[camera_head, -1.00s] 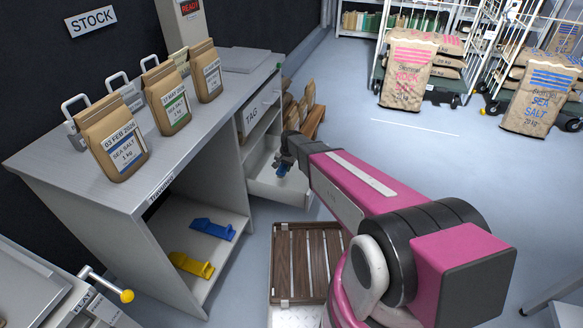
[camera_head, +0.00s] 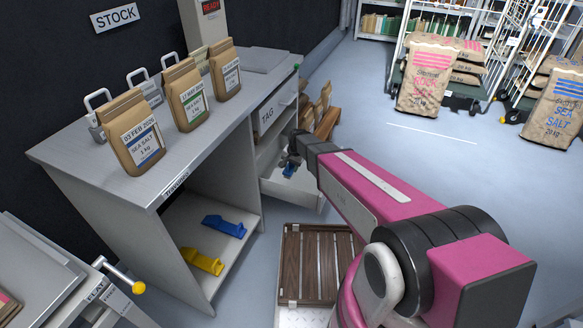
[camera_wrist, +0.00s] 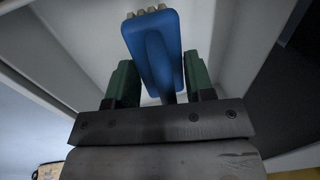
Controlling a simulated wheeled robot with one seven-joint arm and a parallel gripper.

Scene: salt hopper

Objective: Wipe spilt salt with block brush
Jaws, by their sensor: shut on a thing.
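My gripper (camera_head: 291,162) is over the open drawer (camera_head: 296,194) at the right end of the grey counter. It is shut on a blue block brush (camera_wrist: 153,48). In the wrist view the brush's blue body sits between the two green fingers, with pale bristle tufts at its far edge. In the head view only a small blue part of it (camera_head: 288,171) shows below the gripper. The wrist view shows the drawer's pale inner walls around the brush. I see no spilt salt in either view.
Kraft salt bags (camera_head: 135,132) stand along the counter top (camera_head: 110,165). A blue item (camera_head: 225,226) and a yellow item (camera_head: 202,262) lie on the open lower shelf. A brown slatted board (camera_head: 320,265) is below the drawer. Open floor (camera_head: 420,170) lies to the right.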

